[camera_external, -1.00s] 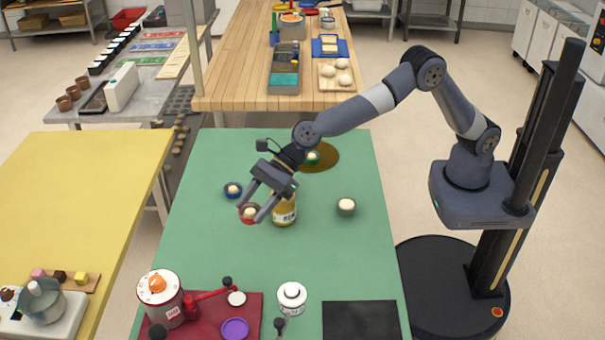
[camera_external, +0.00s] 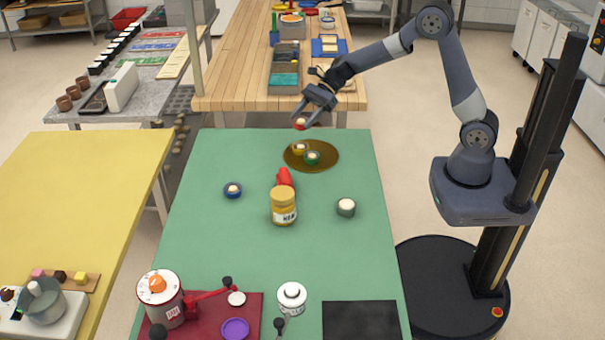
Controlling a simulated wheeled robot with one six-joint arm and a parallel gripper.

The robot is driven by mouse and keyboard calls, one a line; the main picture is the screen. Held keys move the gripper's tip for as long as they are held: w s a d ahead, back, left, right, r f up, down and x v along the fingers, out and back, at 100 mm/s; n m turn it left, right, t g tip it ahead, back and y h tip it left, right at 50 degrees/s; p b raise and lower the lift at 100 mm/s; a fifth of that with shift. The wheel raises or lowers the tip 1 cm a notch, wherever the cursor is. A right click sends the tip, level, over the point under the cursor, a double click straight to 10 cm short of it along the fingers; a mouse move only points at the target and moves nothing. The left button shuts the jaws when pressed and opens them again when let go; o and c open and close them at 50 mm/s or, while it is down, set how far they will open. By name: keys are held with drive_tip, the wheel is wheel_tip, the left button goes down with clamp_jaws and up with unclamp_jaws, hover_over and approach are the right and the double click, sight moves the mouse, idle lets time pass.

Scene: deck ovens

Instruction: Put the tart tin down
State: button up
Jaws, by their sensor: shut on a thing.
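My gripper (camera_external: 304,119) is shut on a small red tart tin (camera_external: 300,124) with a pale filling. It holds the tin in the air, in the picture just above the far edge of the green table. A round brown board (camera_external: 325,163) lies on the table below and nearer. A yellow tin (camera_external: 299,148) and a green tin (camera_external: 312,158) stand side by side on the board. A blue tin (camera_external: 232,191) stands on the table at left, and a grey-green tin (camera_external: 346,208) at right.
A yellow-lidded jar (camera_external: 284,208) stands mid-table, with a red object (camera_external: 285,177) just behind it. A red mat (camera_external: 210,325) with a canister, a white pot (camera_external: 292,297) and a black mat (camera_external: 361,320) fill the near edge.

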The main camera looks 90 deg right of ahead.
drive_tip(key=r, duration=0.1)
hover_over(323, 149)
wheel_tip(323, 149, down, 15)
drive_tip(key=shift+a+r, duration=0.15)
drive_tip(key=shift+r, duration=0.05)
idle(0.4)
drive_tip(key=shift+f, duration=0.2)
drive_tip(key=o, duration=1)
drive_tip(key=shift+c, duration=0.2)
drive_tip(key=shift+r, duration=0.15)
